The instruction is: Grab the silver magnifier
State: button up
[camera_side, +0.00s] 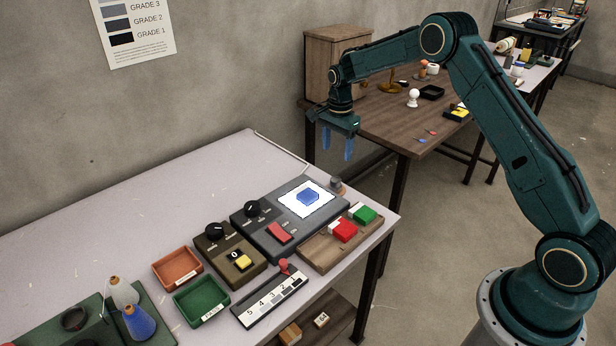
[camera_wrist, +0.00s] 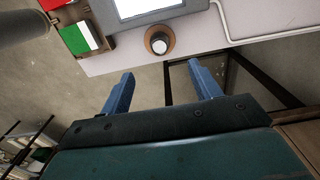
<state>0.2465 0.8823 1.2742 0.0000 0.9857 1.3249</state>
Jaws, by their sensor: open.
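A small silver-grey cylinder with a pale top, which looks like the silver magnifier (camera_side: 337,184), stands at the back right corner of the pale table, beside the grey device with the lit panel. In the wrist view the silver magnifier (camera_wrist: 159,43) sits on a round brown base, just beyond my fingers. My gripper (camera_side: 337,155) hangs above and behind the table corner, fingers pointing down. In the wrist view my gripper (camera_wrist: 163,86) has its two blue fingers wide apart with nothing between them.
The grey device (camera_side: 262,222) has a lit panel with a blue piece (camera_side: 308,196) on it. A wooden tray (camera_side: 318,255) holds red and green blocks. A thin pale rod or cable (camera_side: 284,150) runs along the table's back edge. A wooden table (camera_side: 385,125) stands behind.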

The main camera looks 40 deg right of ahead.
send_over(336, 179)
notch_tip(336, 179, down, 7)
jog(key=shift+a+r, duration=0.15)
jog(key=shift+f, duration=2.6)
jog(key=shift+c, duration=0.4)
jog(key=c, duration=1)
